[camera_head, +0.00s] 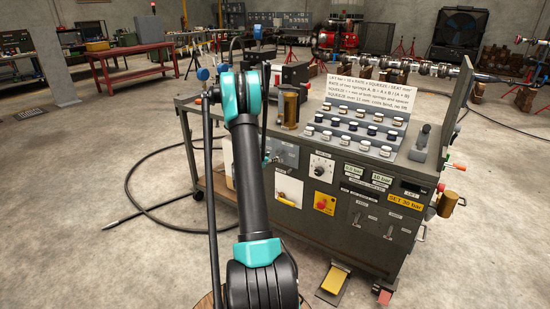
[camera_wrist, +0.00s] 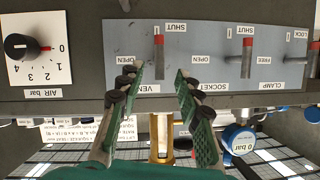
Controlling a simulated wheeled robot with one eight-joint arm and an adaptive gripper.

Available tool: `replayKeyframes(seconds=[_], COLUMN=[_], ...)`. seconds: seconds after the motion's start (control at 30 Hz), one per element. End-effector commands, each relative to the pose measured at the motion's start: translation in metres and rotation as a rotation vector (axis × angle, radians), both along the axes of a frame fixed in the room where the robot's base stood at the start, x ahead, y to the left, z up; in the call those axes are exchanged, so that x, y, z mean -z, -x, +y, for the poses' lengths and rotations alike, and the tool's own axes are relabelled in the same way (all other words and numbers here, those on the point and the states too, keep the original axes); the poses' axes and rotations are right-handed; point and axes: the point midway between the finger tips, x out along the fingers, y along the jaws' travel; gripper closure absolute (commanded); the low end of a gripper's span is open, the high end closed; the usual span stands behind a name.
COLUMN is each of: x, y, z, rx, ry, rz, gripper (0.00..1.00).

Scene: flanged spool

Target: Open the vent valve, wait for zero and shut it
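The vent valve lever (camera_wrist: 158,55) is on a grey plate in the wrist view, which shows the panel upside down. It has a red grip and lies in line with the SHUT label (camera_wrist: 176,28); the OPEN label (camera_wrist: 128,60) is to its left. The partly covered VENT label is below it. My gripper (camera_wrist: 160,73) is open, one finger on each side of the lever's lower end in the picture. I see no contact. In the head view my arm hides the gripper. A blue gauge (camera_wrist: 238,140) marked 0 bar shows at lower right, partly cut by my finger; its needle is too small to read.
The socket lever (camera_wrist: 246,57) and the clamp lever (camera_wrist: 313,58) stand right of the vent lever. An air dial (camera_wrist: 17,46) is at left. A brass cylinder (camera_wrist: 161,140) shows between my fingers. The bench (camera_head: 370,235) carries a sign and several small jars.

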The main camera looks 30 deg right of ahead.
Motion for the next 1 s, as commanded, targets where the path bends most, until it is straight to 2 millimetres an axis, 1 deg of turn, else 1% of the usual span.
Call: replayKeyframes(seconds=[0.03, 0.1, 0.23, 0.4, 0.87, 0.97, 1.0], x=[-0.004, -0.007, -0.012, -0.014, -0.014, -0.018, -0.021], y=[0.004, 0.008, 0.013, 0.016, 0.016, 0.017, 0.019], z=[0.008, 0.016, 0.026, 0.03, 0.03, 0.035, 0.041], rx=[0.0, -0.002, -0.001, 0.001, 0.0, -0.008, -0.015], ry=[0.0, 0.001, 0.0, 0.0, 0.0, -0.005, -0.011], rz=[0.001, 0.001, 0.0, 0.0, 0.001, 0.014, 0.024], gripper=[0.65, 0.65, 0.65, 0.65, 0.65, 0.65, 0.65])
